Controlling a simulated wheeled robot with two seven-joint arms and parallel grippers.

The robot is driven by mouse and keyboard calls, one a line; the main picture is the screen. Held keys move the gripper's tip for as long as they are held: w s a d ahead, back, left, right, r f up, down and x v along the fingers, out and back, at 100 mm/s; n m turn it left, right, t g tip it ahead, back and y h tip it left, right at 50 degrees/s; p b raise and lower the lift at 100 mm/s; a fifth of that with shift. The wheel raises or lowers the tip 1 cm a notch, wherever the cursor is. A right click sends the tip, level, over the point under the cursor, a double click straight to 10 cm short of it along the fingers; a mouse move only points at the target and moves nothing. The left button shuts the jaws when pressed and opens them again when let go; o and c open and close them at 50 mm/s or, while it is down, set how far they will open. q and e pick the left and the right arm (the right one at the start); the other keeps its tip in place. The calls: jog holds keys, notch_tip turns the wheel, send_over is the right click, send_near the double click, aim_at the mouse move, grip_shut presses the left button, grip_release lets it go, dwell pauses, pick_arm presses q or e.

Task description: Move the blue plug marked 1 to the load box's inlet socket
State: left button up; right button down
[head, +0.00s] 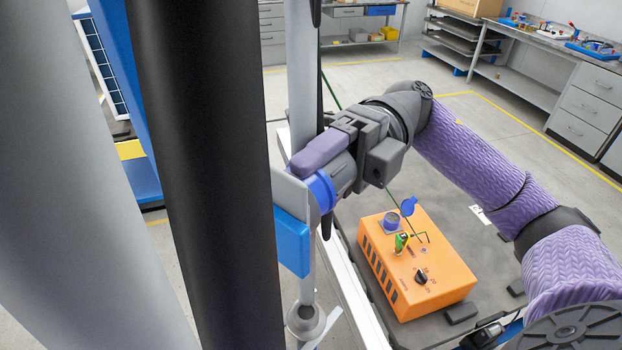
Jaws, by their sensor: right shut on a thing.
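My right gripper (333,165) reaches in from the right and is shut on the blue plug (322,190), a grey body with a blue collar. Its number cannot be read. The plug's far end is against or just in front of a grey plate with a blue box (291,242) on the pale post; I cannot tell if it is seated there. The orange load box (425,262) sits lower right of the gripper. Its blue inlet socket (391,221) is on top, with the blue lid (408,206) standing open. My left gripper is not in view.
A green connector (401,243) and a black knob (421,276) are on the load box's top. A thin green cable passes behind the gripper. Large grey and black upright shapes block the left side. A workbench (520,85) and shelves stand at the back, with open floor before them.

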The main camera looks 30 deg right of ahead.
aim_at(351, 153)
jog(key=shift+v, duration=2.55)
jog(key=shift+f+b, duration=0.1)
jog(key=shift+b, duration=0.2)
